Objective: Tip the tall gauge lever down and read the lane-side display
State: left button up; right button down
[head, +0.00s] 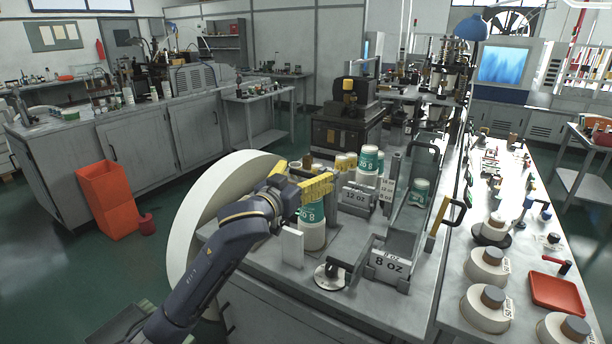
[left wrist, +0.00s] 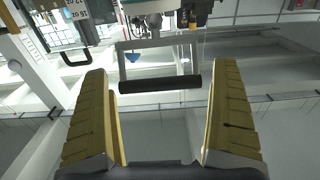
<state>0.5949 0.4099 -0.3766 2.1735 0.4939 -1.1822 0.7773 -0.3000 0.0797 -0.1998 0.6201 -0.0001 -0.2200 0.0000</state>
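My left gripper (head: 317,187) is open, its yellow fingers at the height of a green-and-white cup (head: 313,230) on the bench. In the left wrist view a lever with a black crossbar grip (left wrist: 160,84) on a grey frame stands ahead, between the open fingers (left wrist: 160,125) but apart from them. In the head view one black-gripped lever (head: 425,146) stands upright behind the lanes, and another with yellow arms (head: 438,216) stands at the bench's right edge. I cannot tell which of them the wrist view shows. I cannot make out the lane-side display. My right gripper is out of view.
Lane signs read 12 OZ (head: 356,196) and 8 OZ (head: 388,265). A monitor with a blue screen (head: 502,65) stands at the back right.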

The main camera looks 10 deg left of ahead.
pick_arm(q)
jog(key=c, duration=1.7)
jog(key=shift+c, duration=0.3)
